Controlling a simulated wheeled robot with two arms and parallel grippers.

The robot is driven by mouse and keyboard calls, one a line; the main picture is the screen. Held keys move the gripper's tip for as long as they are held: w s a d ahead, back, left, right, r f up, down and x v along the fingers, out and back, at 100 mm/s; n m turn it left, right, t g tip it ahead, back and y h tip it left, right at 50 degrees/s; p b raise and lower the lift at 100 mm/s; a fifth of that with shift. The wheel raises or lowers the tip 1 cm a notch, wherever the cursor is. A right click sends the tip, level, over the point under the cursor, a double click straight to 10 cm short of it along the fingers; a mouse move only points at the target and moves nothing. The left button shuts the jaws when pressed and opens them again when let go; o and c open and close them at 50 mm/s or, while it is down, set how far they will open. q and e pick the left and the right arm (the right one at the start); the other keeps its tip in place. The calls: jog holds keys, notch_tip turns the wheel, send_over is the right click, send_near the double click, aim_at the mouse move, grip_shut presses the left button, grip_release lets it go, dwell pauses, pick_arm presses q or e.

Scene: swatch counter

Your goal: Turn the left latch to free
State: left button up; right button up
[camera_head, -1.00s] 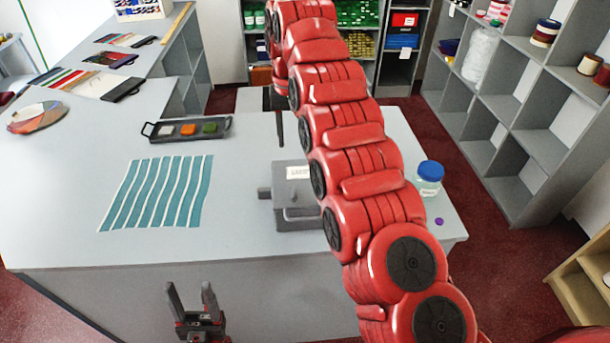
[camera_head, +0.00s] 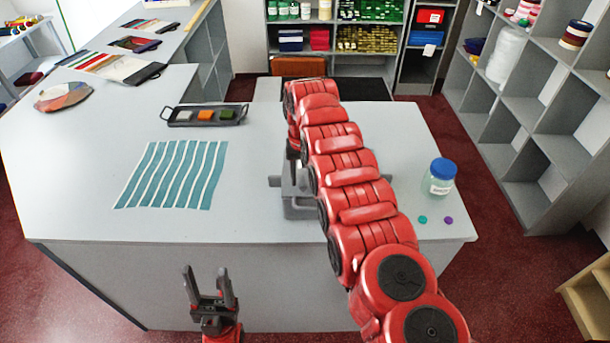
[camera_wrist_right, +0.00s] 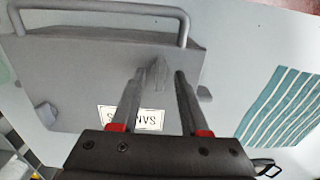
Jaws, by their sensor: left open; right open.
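A grey box (camera_head: 300,211) with a front handle stands on the counter, partly hidden by my right arm. A small grey latch (camera_head: 275,181) sticks out on its left side and another (camera_head: 386,178) on its right. In the right wrist view the box (camera_wrist_right: 75,75) is seen from above, turned around, with the left latch (camera_wrist_right: 204,93) at its right edge. My right gripper (camera_wrist_right: 159,73) is open over the lid; a small grey piece (camera_wrist_right: 157,75) appears between its fingertips, contact unclear. My left gripper (camera_head: 207,271) is open and empty before the counter's front edge.
A teal-striped cloth (camera_head: 174,174) lies left of the box. A tray (camera_head: 203,115) with coloured pieces is behind it. A blue-lidded jar (camera_head: 440,178) and two small discs (camera_head: 423,219) are at the right. The counter (camera_head: 80,215) is clear at the front left.

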grip_shut()
dwell(0.3)
